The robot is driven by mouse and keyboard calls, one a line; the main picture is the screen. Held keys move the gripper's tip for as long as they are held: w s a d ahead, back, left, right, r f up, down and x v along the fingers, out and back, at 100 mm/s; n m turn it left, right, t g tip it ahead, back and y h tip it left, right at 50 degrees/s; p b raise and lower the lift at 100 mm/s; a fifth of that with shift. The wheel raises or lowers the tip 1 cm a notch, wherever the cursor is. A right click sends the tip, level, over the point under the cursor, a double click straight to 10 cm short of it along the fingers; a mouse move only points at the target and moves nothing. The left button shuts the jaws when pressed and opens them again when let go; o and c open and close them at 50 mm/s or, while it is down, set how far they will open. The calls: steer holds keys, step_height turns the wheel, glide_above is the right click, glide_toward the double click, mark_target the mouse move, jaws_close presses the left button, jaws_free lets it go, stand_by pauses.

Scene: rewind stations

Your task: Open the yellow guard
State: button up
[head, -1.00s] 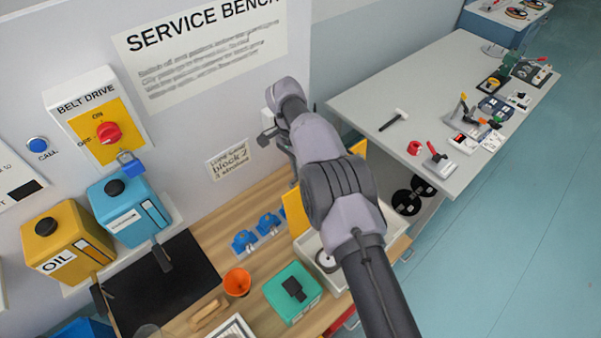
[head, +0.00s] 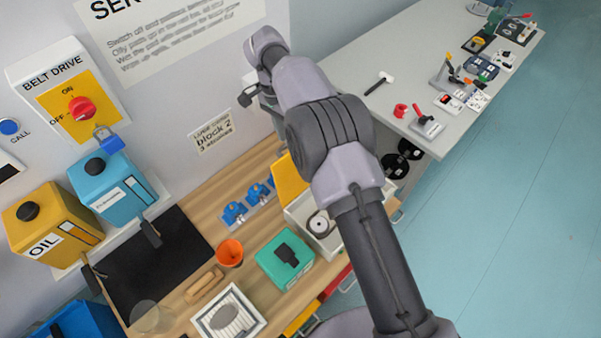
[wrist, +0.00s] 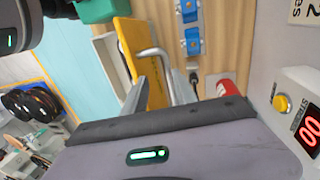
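The yellow guard (head: 285,180) is a flat yellow panel standing up at the edge of a white tray on the bench, partly hidden behind my arm in the head view. In the wrist view the yellow guard (wrist: 140,62) is seen nearly edge-on, with a bent silver handle (wrist: 152,52) on its right side. My gripper (wrist: 157,85) points at the guard in the wrist view, its grey fingers apart, close to the handle. Whether they touch the handle is unclear. In the head view the fingers are hidden behind my arm.
Blue clamps (head: 234,212), an orange cup (head: 230,252) and a green box (head: 285,258) are on the bench. A counter box with red digits (wrist: 310,130) and yellow button is at right in the wrist view. A grey table (head: 400,70) stands behind; the floor at right is clear.

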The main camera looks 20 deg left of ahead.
steer(key=s+d+r+b, duration=0.1)
steer(key=s+d+b, duration=0.1)
steer(key=s+d, duration=0.7)
steer(key=shift+s+r+b, duration=0.15)
steer(key=shift+s+b, duration=0.25)
steer(key=shift+s, duration=0.75)
steer(key=shift+d, duration=0.1)
